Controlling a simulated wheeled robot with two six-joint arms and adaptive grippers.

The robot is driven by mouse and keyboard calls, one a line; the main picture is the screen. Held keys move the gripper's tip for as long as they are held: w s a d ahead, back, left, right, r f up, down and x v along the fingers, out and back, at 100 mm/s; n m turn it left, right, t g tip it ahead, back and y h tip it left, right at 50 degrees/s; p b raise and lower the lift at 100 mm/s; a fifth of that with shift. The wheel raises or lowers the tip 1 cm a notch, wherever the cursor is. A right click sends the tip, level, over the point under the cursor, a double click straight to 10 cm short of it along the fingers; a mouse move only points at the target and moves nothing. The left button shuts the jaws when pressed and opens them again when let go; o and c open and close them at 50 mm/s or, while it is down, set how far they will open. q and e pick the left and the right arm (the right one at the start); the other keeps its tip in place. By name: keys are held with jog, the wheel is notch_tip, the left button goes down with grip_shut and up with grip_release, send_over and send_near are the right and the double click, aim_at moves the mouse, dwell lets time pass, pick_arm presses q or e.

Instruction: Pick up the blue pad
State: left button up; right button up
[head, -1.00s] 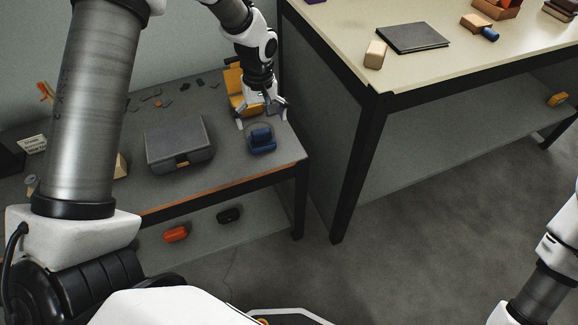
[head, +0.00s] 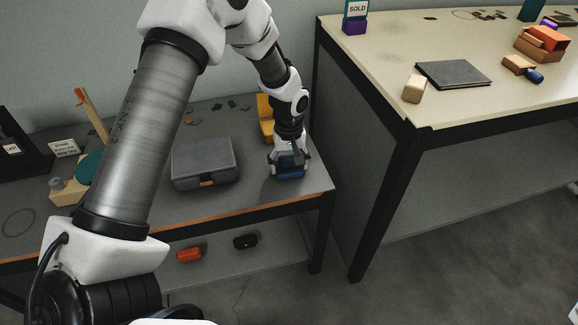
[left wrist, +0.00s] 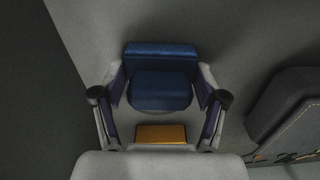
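The blue pad (head: 290,172) lies on the grey table near its right end, partly hidden by my left gripper (head: 289,166) in the head view. In the left wrist view the pad (left wrist: 160,91) shows as a dark blue block with a raised bar along its far side. My left gripper (left wrist: 160,84) is down around the pad, one finger on each side. The fingers look open, with narrow gaps to the pad; contact is hard to judge. My right gripper is out of view.
A grey case (head: 205,162) sits left of the pad. A yellow stand (head: 265,120) is close behind my gripper. A taller cream-topped table (head: 390,45) rises on the right. The grey table's front edge (head: 250,203) is near the pad.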

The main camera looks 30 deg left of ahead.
aim_at(288, 158)
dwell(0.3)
pick_arm(q)
jog(key=shift+r, duration=0.45)
jog(key=r, duration=0.1)
jog(key=r+p, duration=0.1)
jog(key=shift+s+d+r+p, duration=0.1)
jog(key=shift+s+r+p, duration=0.2)
jog(key=shift+r, duration=0.1)
jog(key=s, duration=0.2)
jog(key=s+d, duration=0.2)
jog(key=s, duration=0.1)
jog(key=shift+s+r, duration=0.2)
jog(key=shift+s, duration=0.15)
jog(key=s+d+b, duration=0.1)
jog(key=s+d, duration=0.2)
jog(key=s, duration=0.5)
jog(key=shift+s+d+r, duration=0.15)
jog(key=shift+s+r, duration=0.25)
jog(key=shift+o, duration=1.3)
jog(key=shift+c, duration=0.7)
